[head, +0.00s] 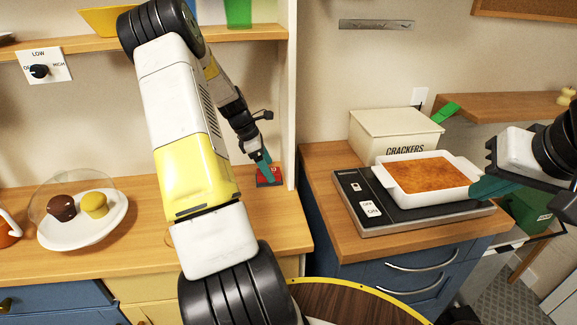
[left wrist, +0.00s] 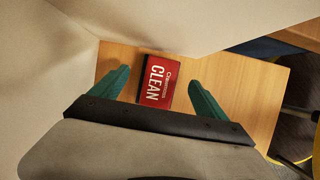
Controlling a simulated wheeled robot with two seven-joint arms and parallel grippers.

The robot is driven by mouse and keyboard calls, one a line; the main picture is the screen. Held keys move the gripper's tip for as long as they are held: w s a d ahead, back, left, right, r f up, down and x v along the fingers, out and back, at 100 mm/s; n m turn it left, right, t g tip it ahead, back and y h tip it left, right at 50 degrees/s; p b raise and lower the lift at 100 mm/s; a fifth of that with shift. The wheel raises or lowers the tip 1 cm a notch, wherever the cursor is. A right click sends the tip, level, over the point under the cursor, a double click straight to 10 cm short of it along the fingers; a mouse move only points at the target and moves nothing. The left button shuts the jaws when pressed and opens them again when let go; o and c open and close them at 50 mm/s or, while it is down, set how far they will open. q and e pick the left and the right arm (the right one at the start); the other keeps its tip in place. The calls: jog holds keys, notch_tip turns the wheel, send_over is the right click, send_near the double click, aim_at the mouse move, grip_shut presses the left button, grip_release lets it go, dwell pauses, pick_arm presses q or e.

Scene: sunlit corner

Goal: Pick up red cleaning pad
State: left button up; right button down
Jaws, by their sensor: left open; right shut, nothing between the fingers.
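The red cleaning pad (head: 269,176) lies on the wooden counter in the corner by the white upright panel. In the left wrist view the pad (left wrist: 158,80) shows its red face with the white word CLEAN. My left gripper (head: 265,160) is at the pad in the head view. In the left wrist view its two green fingers (left wrist: 160,95) are open, one on each side of the pad, with gaps between. My right gripper (head: 480,187) is shut and empty, beside the baking dish at the right.
A white baking dish (head: 430,195) stands on a black hot plate (head: 398,215), with a crackers box (head: 390,131) behind. A white plate (head: 60,235) with two cakes is on the left counter. The white panel (head: 283,90) stands close to my left gripper.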

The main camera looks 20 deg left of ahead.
pick_arm(q)
jog(key=shift+x, duration=1.55)
jog(key=c, duration=1.5)
jog(key=shift+a+r, duration=0.1)
jog(key=shift+r, duration=0.45)
jog(key=r, duration=0.1)
jog(key=s+r, duration=0.1)
jog(key=shift+d+r, duration=0.2)
jog(key=shift+r, duration=0.1)
jog(key=s+d, duration=0.2)
jog(key=s, duration=0.2)
jog(key=s+d+r, duration=0.1)
jog(key=s, duration=0.4)
jog(key=s+d, duration=0.2)
jog(key=s, duration=0.3)
jog(key=shift+d+r, duration=0.15)
jog(key=shift+d, duration=0.2)
